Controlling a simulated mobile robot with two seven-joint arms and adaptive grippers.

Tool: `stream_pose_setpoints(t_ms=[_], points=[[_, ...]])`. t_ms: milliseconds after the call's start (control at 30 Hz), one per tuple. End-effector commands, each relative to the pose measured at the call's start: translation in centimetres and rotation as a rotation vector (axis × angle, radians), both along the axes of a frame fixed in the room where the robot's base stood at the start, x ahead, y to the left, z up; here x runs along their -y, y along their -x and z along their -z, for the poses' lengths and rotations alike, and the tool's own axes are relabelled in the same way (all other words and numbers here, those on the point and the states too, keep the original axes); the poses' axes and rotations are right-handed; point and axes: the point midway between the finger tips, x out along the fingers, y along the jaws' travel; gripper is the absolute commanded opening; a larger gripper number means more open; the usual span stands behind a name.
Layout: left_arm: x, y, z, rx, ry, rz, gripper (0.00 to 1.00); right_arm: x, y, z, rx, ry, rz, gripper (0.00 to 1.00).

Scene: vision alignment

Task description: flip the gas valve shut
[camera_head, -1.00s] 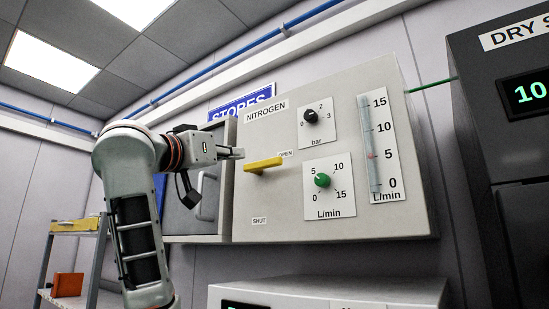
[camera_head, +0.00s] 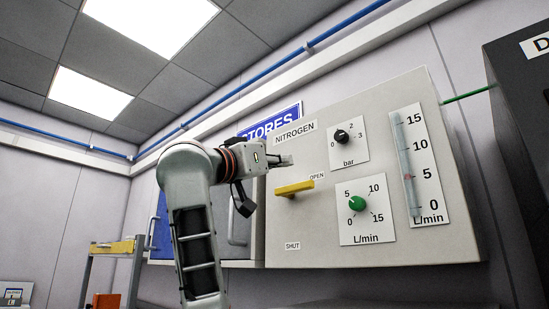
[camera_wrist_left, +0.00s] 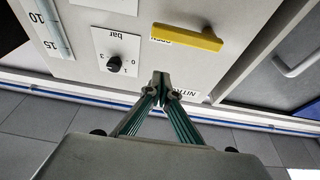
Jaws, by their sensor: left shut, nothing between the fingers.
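The yellow gas valve handle (camera_head: 294,188) sticks out roughly level from the pale nitrogen panel (camera_head: 380,252), beside the OPEN label (camera_head: 317,176). The SHUT label (camera_head: 292,246) is lower on the panel. My left gripper (camera_head: 288,160) is shut and empty, just above the handle and apart from it in the head view. In the left wrist view the shut fingertips (camera_wrist_left: 161,80) point toward the panel, with the yellow handle (camera_wrist_left: 188,37) beyond them. My right gripper is not in view.
A black bar knob (camera_head: 342,136), a green flow knob (camera_head: 356,203) and a flow tube (camera_head: 408,165) are right of the handle. A cabinet with a bar pull (camera_head: 233,218) is to the left.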

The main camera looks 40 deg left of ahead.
Motion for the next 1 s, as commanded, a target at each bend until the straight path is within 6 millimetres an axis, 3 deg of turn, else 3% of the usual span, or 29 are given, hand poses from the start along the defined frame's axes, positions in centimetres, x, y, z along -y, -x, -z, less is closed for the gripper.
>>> stream_pose_setpoints(t_ms=[100, 300, 600, 1000], points=[[0.2, -2.2, -1.0, -0.003, 0.002, 0.001, 0.00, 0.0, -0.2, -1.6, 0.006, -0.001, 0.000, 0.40], [0.3, -5.1, -1.5, -0.002, 0.000, -0.001, 0.00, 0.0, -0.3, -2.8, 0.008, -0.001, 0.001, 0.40], [0.3, -4.9, 1.9, -0.001, 0.000, -0.001, 0.00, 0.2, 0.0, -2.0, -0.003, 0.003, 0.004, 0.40], [0.3, -4.8, 2.4, 0.000, 0.001, 0.000, 0.00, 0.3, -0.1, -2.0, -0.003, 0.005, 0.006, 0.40]])
